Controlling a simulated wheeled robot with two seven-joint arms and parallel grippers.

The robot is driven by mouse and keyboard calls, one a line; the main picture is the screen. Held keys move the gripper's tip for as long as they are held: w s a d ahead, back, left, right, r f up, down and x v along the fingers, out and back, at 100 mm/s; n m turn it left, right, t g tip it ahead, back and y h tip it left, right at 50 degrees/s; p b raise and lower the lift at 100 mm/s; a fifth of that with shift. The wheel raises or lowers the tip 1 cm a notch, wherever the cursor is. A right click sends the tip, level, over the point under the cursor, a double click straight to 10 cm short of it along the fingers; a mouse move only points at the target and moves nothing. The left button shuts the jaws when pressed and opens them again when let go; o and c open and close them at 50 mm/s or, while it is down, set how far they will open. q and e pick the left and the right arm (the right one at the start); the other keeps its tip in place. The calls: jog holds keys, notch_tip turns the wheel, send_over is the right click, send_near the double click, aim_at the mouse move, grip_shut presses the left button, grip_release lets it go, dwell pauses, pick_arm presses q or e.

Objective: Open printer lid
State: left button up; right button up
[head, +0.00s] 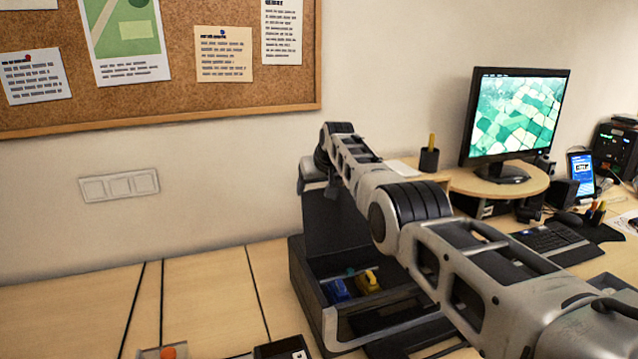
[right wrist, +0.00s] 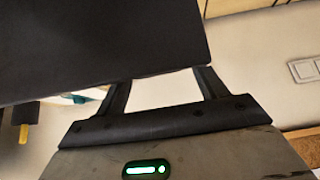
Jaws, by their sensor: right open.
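The printer (head: 308,313) is a dark box on the desk with its lid (head: 338,225) standing raised at the back, so its inside shows. Blue (head: 336,291) and yellow (head: 368,282) parts sit inside. My right arm crosses in front from the right and hides part of the printer. My right gripper (head: 329,189) is at the top of the raised lid. In the right wrist view the right gripper (right wrist: 163,86) has its two fingers apart, with a dark panel, likely the lid (right wrist: 100,45), covering their tips. I cannot tell whether they touch. My left gripper is out of view.
A monitor (head: 515,117) stands on a wooden riser at the right, with a keyboard (head: 548,238) and a pen cup (head: 429,159) nearby. A corkboard (head: 180,95) hangs on the wall behind.

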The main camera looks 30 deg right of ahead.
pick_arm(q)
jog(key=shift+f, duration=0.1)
pick_arm(e)
jog(key=shift+s+r, duration=0.1)
pick_arm(q)
jog(key=b, duration=0.1)
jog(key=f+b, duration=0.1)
jog(key=b, duration=0.1)
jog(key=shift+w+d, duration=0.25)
pick_arm(e)
jog(key=v, duration=1.5)
jog(key=shift+s+r, duration=0.15)
jog(key=shift+r, duration=0.1)
